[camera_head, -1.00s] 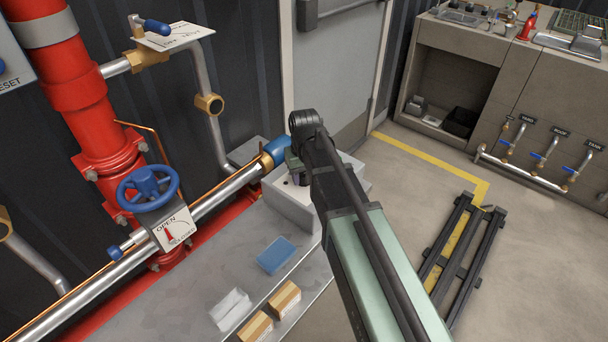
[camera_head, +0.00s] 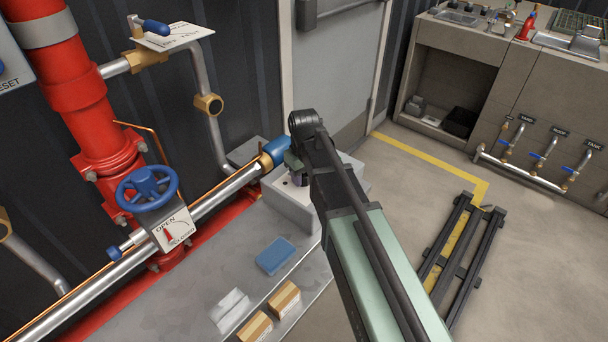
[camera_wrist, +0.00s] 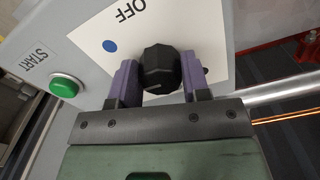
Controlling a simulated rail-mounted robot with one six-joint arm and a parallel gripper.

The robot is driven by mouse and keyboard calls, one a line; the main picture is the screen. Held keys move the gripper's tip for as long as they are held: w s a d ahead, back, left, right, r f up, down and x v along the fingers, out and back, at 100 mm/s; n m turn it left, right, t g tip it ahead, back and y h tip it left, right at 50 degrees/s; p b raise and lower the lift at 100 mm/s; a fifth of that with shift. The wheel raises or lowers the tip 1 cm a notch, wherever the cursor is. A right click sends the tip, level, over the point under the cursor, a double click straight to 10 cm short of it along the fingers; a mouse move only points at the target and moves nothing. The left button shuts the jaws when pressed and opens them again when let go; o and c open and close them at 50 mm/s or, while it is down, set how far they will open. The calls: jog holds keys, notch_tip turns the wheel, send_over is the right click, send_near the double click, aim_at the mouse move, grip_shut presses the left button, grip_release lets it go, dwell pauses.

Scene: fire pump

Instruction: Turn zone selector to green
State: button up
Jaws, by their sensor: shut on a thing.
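The zone selector is a black faceted knob (camera_wrist: 159,69) on a white plate (camera_wrist: 200,28) of a grey control box. In the wrist view, the plate carries the word OFF and a blue dot (camera_wrist: 110,46) left of the knob. A dark dot is partly hidden at the right finger. No green mark shows on the visible plate. My gripper (camera_wrist: 158,80) has its two purple fingers on either side of the knob, shut on it.
A green START button (camera_wrist: 64,88) sits left of the plate. In the head view, a silver pipe with a blue end (camera_head: 274,150) lies close to the box. The bench in front holds a blue pad (camera_head: 275,256) and small cartons (camera_head: 284,299). A blue handwheel (camera_head: 148,188) is at left.

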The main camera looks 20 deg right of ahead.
aim_at(305, 176)
jog(key=o, duration=0.9)
jog(key=shift+o, duration=0.2)
notch_tip(305, 176, up, 11)
jog(key=p, duration=1)
jog(key=shift+p, duration=0.4)
jog(key=shift+f, duration=0.1)
jog(key=s+r+m+p, duration=0.2)
jog(key=s+r+p, duration=0.1)
jog(key=s, duration=0.4)
jog(key=s+r+m+p, duration=0.2)
jog(key=s+r+p, duration=0.1)
jog(key=s, duration=0.5)
jog(key=shift+s+r+p, duration=0.25)
jog(key=shift+r+p, duration=0.15)
